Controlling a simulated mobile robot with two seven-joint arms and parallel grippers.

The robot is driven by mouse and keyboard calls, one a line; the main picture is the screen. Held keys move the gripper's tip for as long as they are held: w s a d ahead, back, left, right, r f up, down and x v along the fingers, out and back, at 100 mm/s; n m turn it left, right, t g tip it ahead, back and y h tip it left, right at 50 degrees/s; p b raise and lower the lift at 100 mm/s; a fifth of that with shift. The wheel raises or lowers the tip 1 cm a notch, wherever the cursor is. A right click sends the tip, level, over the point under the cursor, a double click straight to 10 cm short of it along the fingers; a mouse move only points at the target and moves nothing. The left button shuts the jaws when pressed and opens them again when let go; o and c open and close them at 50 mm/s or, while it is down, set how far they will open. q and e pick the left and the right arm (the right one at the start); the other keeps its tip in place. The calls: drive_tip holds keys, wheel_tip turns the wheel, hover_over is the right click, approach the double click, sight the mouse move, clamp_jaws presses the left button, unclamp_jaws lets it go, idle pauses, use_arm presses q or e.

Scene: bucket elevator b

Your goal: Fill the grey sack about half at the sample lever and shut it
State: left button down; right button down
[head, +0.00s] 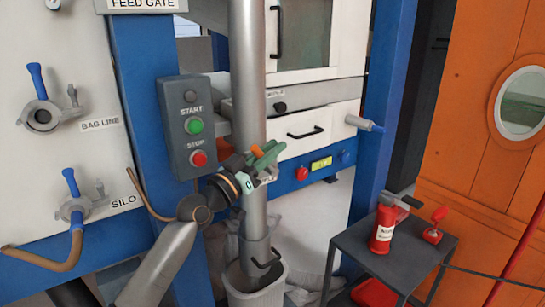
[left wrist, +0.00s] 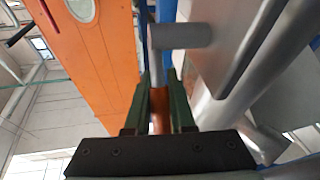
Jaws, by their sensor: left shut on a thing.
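My left gripper (head: 268,157) reaches in from the lower left, in front of the grey vertical pipe. Its green fingers are shut on a narrow orange grip (left wrist: 160,112), which also shows as a small orange spot in the head view (head: 256,151). In the left wrist view a grey rod continues from the grip to a grey cross cylinder (left wrist: 180,37); this looks like the sample lever. A pale grey, open-topped sack-like container (head: 256,298) stands under the pipe's lower end; its inside and fill are hidden. My right gripper is not in view.
The START/STOP box (head: 190,127) is close left of my gripper. Blue-handled valves (head: 42,115) sit on the left panel. A dark cart (head: 350,240) at the right carries a red canister (head: 382,230). Pale crumpled sacking (head: 305,230) lies behind the pipe.

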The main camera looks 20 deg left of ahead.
use_arm(q)
drive_tip(key=c, duration=0.9)
unclamp_jaws()
drive_tip(key=shift+o, duration=0.7)
drive_tip(key=shift+s, duration=0.1)
drive_tip(key=b+v, duration=0.1)
drive_tip(key=v, duration=1.1)
drive_tip(key=shift+s, duration=0.15)
drive_tip(key=shift+a+f, duration=0.1)
drive_tip(key=shift+f, duration=0.05)
